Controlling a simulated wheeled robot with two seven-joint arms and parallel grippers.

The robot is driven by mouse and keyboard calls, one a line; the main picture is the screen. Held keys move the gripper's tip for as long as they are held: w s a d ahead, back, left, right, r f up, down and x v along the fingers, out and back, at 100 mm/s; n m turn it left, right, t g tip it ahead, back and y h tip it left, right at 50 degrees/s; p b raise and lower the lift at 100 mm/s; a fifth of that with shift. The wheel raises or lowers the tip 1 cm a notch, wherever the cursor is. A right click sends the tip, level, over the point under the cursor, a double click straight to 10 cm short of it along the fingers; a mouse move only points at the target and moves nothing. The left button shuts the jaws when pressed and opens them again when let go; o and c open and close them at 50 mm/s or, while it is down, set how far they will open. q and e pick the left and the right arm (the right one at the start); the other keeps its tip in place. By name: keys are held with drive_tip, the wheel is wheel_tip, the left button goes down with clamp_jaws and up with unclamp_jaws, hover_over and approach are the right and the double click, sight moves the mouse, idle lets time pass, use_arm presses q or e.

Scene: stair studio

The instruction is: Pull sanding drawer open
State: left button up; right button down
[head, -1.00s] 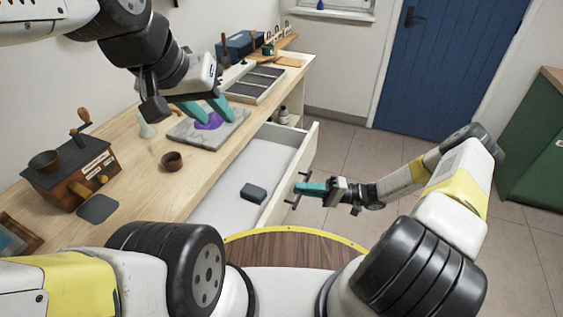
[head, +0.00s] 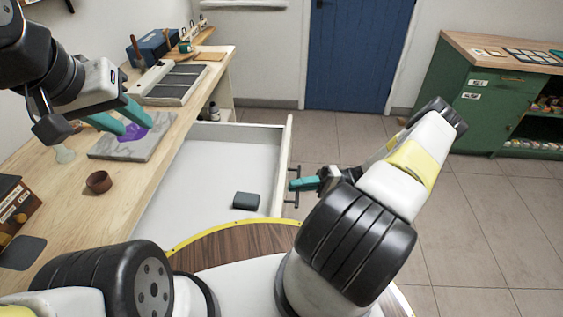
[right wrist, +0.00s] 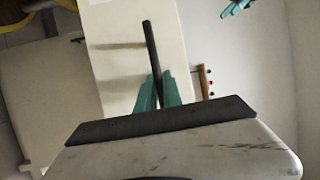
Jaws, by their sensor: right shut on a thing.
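The sanding drawer (head: 178,178) is a white-lined drawer pulled well out from the wooden bench. A dark grey block (head: 246,201) lies inside near its front. My right gripper (head: 300,184) is at the outer side of the drawer front (head: 283,150), shut on its black bar handle (right wrist: 151,50). In the right wrist view the teal fingers (right wrist: 157,92) pinch this bar against the pale front. My left gripper (head: 136,128) has its teal fingers apart above a purple thing (head: 133,133) on a grey stone slab (head: 108,147); I cannot tell whether they touch it.
The bench (head: 70,165) carries a small brown bowl (head: 99,182), a rack of dark panels (head: 172,84) and a blue box (head: 158,46). A green cabinet (head: 456,115) stands at the right. The tiled floor (head: 475,220) right of the drawer is clear. A blue door is behind.

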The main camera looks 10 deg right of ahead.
drive_tip(key=c, duration=1.8)
unclamp_jaws()
drive_tip(key=d, duration=0.2)
drive_tip(key=d+f, duration=0.1)
drive_tip(key=d, duration=0.4)
drive_tip(key=shift+w+d+f, duration=0.2)
drive_tip(key=shift+d+f, duration=0.05)
drive_tip(key=shift+d, duration=0.15)
